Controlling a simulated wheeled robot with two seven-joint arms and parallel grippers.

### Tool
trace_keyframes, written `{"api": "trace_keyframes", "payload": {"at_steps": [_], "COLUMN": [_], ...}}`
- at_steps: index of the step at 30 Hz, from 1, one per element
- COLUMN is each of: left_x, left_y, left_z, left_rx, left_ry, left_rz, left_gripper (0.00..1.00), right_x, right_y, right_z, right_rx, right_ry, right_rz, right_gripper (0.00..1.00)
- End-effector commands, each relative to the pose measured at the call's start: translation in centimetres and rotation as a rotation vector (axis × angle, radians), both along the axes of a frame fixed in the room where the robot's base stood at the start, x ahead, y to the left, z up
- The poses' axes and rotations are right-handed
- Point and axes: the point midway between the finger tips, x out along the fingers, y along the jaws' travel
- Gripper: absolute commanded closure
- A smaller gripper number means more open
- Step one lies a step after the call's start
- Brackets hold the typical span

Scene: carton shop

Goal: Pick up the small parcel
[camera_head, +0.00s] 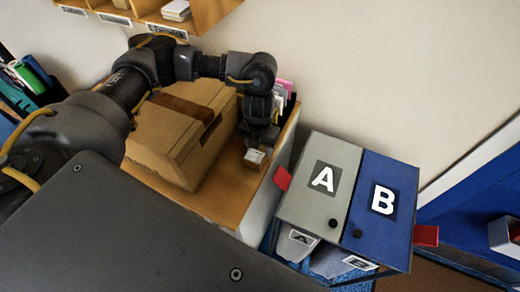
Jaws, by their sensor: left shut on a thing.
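The small parcel (255,159) is a little tan box with a pale top. It is at the right end of the wooden counter (225,196), beside a large carton. My left gripper (257,148) reaches down over it from above and is shut on it. The fingers cover part of the parcel. I cannot tell whether the parcel touches the counter or is just above it. My right gripper is not in view.
The large brown carton (165,140) stands close on the left. Bins marked A (335,205) and B (374,225) stand on the right. Upright folders (285,92) are behind the gripper. A wooden shelf (205,12) hangs on the wall.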

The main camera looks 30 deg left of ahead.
Motion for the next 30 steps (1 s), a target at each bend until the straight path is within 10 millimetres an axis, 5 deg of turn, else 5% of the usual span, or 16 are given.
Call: {"api": "trace_keyframes", "payload": {"at_steps": [8,14,22,30], "left_x": [0.1,0.2,-4.5,-9.8], "left_y": [0.0,0.0,-2.5,-5.4], "left_z": [0.6,2.8,9.1,11.5], "left_rx": [-0.001,0.0,0.002,0.001], "left_ry": [-0.003,-0.007,-0.008,-0.003], "left_rz": [-0.001,-0.003,-0.012,-0.01], "left_gripper": [0.75,0.75,0.75,0.75], "right_x": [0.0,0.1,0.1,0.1], "right_y": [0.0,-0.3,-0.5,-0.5], "right_z": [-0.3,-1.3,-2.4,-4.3], "right_rx": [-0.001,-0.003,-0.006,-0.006], "right_ry": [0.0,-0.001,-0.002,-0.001], "right_rz": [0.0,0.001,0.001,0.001], "right_gripper": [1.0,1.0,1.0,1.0]}}
